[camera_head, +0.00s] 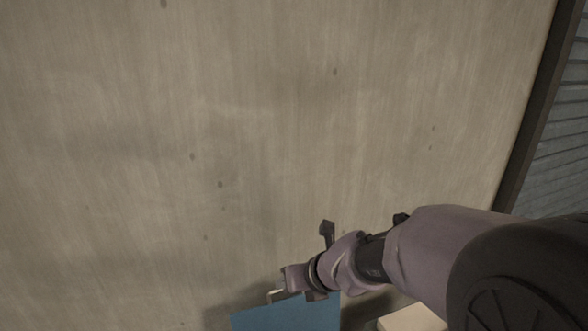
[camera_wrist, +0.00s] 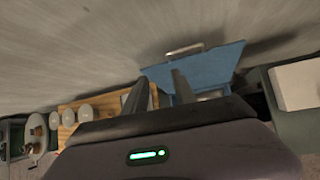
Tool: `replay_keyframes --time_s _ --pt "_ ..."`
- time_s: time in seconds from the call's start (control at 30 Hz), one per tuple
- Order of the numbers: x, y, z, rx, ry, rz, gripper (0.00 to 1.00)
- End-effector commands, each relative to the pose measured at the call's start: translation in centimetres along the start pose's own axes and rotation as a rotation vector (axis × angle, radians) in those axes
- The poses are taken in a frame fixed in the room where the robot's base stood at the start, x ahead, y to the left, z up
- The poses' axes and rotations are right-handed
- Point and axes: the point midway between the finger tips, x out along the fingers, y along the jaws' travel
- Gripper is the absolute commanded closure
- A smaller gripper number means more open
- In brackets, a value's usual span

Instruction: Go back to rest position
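My gripper shows in the wrist view (camera_wrist: 161,80) with its two dark fingers apart and nothing visible between them. In the head view my arm comes in from the lower right, and its end is beside a blue panel (camera_head: 288,316); the fingers are not clear there. The blue panel also shows in the wrist view (camera_wrist: 213,66), tilted, with a metal handle (camera_wrist: 185,50) on its far edge. The fingers point towards this panel. I cannot tell whether they touch it.
A plain beige wall (camera_head: 150,150) fills most of the head view. In the wrist view, several pale rounded items (camera_wrist: 84,112) stand by a wooden board (camera_wrist: 100,104) on the left. A pale box (camera_wrist: 297,86) is on the right. Small items (camera_wrist: 37,135) sit at far left.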

Motion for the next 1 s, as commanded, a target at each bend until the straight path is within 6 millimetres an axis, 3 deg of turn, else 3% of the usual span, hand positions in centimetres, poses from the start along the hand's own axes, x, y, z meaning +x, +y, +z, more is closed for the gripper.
replay_keyframes --time_s 0.03,0.17,0.3,0.4,0.5,0.6,0.67,1.0 --pt "1.4 -0.3 -3.2 -0.202 -0.016 0.015 0.67" --pt "0.2 -0.1 -9.4 -0.831 -0.02 0.033 0.67" --pt "0.1 -1.2 -18.3 -1.49 0.03 0.023 0.67" --pt "0.4 -2.6 -24.7 -1.911 0.11 0.019 0.67" --pt "0.7 -4.1 -29.7 -2.228 0.204 0.03 0.67" --pt "0.6 -5.2 -32.5 -2.419 0.28 0.047 0.67" --pt "0.4 -5.5 -33.3 -2.478 0.306 0.055 0.67" --pt "-0.1 -5.6 -33.3 -2.51 0.32 0.062 0.67"
